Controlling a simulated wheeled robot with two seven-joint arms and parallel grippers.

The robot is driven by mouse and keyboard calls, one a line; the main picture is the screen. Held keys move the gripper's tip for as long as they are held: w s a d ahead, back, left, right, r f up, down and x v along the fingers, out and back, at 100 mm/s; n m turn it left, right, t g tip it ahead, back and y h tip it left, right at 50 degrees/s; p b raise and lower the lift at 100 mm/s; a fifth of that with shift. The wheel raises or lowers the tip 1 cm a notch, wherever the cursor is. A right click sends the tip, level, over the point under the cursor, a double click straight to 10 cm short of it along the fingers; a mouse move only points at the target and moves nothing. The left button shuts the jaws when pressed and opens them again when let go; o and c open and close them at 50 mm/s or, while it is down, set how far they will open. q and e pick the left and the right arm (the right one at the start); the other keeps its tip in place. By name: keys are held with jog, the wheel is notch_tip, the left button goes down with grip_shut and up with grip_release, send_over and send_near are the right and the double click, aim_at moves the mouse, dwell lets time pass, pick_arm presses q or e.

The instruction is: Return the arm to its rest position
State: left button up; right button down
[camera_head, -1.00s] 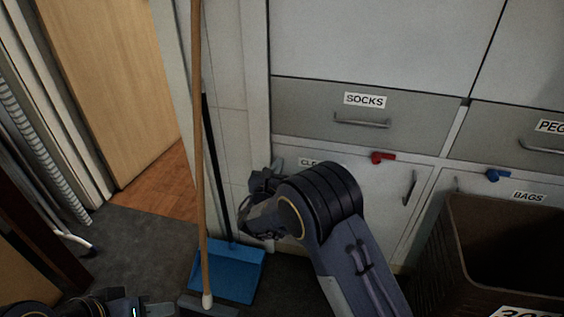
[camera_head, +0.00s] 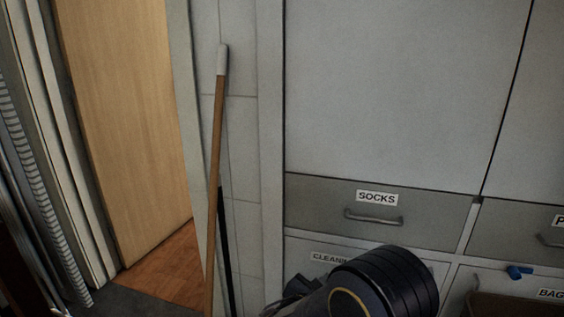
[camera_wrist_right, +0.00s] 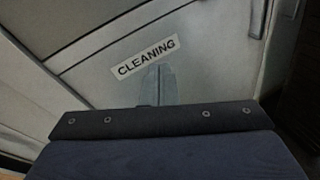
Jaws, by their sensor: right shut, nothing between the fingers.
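My right arm comes in at the bottom of the head view, its dark ribbed joint in front of the lower cabinet. My right gripper (camera_head: 298,287) shows only partly there, left of that joint and below the CLEANING label. In the right wrist view its two grey fingers (camera_wrist_right: 158,84) are together and empty, pointing at the cabinet front just under the CLEANING label (camera_wrist_right: 146,58). I cannot tell whether they touch the panel. My left gripper is not in view.
A drawer marked SOCKS (camera_head: 373,214) and a cabinet door marked CLEANING (camera_head: 328,258) face me. A wooden broom handle (camera_head: 214,190) leans at the wall to the left. A blue catch (camera_head: 519,272) and a dark bin's rim (camera_head: 515,302) are at lower right.

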jog(key=s+d+r+m+g, duration=0.1)
jog(key=s+d+m+g, duration=0.6)
jog(key=d, duration=0.5)
jog(key=s+d+r+m+g+y, duration=0.15)
jog(key=s+m+y, duration=0.25)
jog(key=s+m, duration=0.4)
jog(key=s+d+m+g+y, duration=0.2)
jog(key=s+m+y, duration=0.25)
jog(key=s, duration=0.65)
jog(key=s+a+r+m+t+y, duration=0.35)
jog(key=s+a+m, duration=0.2)
jog(key=m, duration=0.25)
notch_tip(320, 180, up, 32)
jog(key=p, duration=3.2)
jog(key=shift+s+r+y, duration=0.15)
jog(key=shift+s+y, duration=0.15)
jog(key=shift+y, duration=0.1)
jog(key=c, duration=2.1)
grip_release()
